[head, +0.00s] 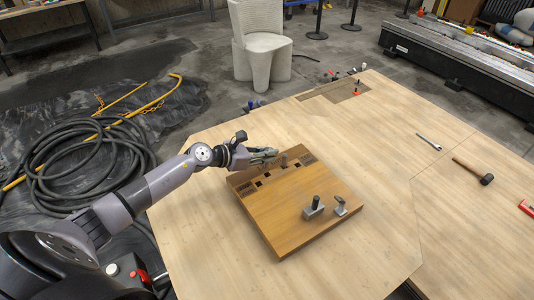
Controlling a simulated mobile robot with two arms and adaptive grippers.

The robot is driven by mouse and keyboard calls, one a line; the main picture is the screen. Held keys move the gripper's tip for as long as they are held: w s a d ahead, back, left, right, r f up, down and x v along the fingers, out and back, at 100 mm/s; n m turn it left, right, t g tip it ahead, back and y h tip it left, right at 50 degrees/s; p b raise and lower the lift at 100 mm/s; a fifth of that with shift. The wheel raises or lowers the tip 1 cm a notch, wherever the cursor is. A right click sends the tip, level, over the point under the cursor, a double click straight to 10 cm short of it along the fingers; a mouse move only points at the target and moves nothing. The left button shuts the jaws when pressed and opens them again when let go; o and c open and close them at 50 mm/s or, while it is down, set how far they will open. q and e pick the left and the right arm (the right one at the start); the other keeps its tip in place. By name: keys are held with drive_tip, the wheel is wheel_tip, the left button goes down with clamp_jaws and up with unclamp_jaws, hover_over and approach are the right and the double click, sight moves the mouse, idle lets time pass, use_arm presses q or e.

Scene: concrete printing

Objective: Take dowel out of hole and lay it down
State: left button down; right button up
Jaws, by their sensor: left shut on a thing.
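A brown wooden board (290,215) lies on the light wooden table. Along its far-left edge run several dark square holes and slotted patches. A small grey dowel (284,161) stands near that edge, right at the fingertips of my left gripper (272,155). The gripper reaches in from the left, low over the edge, and is shut on the dowel. The fingers partly hide their grip, and I cannot tell whether the dowel's lower end is in a hole. My right gripper is out of view.
On the board's near right stand a grey block with a dark peg (314,207) and a smaller grey metal piece (340,206). A wrench (428,141) and a mallet (474,172) lie to the right on the table (400,220). The board's middle is bare.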

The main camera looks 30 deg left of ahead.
use_arm(q)
drive_tip(key=shift+r, duration=0.15)
wheel_tip(320, 180, up, 6)
drive_tip(key=p, duration=0.5)
idle(0.3)
